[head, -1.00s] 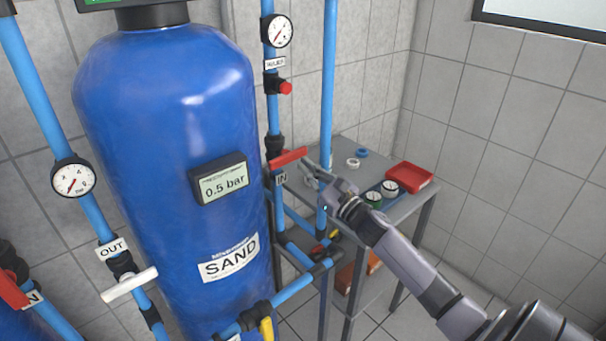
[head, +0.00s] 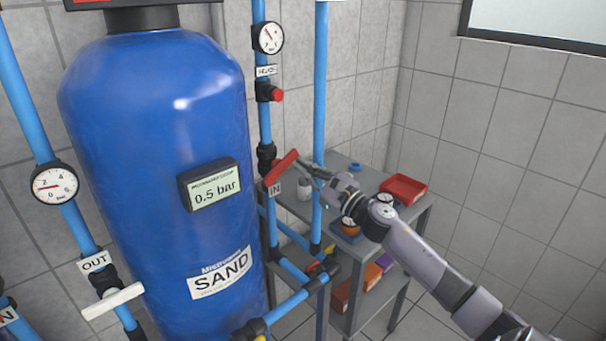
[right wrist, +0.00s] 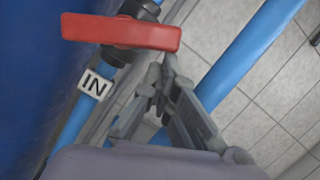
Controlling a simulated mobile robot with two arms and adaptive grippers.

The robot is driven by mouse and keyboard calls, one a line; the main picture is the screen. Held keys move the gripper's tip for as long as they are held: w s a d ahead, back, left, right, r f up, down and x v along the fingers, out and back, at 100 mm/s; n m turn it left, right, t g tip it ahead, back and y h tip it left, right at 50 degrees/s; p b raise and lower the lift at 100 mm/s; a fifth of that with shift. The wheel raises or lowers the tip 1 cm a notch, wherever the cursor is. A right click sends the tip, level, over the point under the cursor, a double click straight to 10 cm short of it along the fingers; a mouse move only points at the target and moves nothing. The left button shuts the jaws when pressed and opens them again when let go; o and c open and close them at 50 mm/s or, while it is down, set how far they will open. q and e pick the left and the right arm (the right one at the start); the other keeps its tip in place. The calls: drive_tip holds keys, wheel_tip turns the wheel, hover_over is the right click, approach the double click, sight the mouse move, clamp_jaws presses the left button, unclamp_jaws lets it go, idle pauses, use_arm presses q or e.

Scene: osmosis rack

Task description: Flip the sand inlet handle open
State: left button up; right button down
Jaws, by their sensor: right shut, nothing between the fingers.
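The red sand inlet handle (head: 281,167) sits on the blue vertical pipe right of the blue SAND tank (head: 160,130), just above the IN label (head: 274,190). It is tilted, its right end higher. My right gripper (head: 312,172) is shut and empty, reaching in from the right, with its tips close to the handle's right end. In the right wrist view the handle (right wrist: 120,33) lies across the top, and the fingertips (right wrist: 166,66) meet just below its right end. I cannot tell whether they touch it. My left gripper is not in view.
A grey table (head: 345,165) with a red tray (head: 403,189) and small containers stands behind my right arm. A second blue pipe (head: 319,110) rises close to the gripper. A white OUT handle (head: 112,301) is at lower left. A gauge (head: 267,37) sits above.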

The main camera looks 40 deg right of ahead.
drive_tip(key=shift+r, duration=0.1)
idle(0.6)
drive_tip(key=v, duration=1.2)
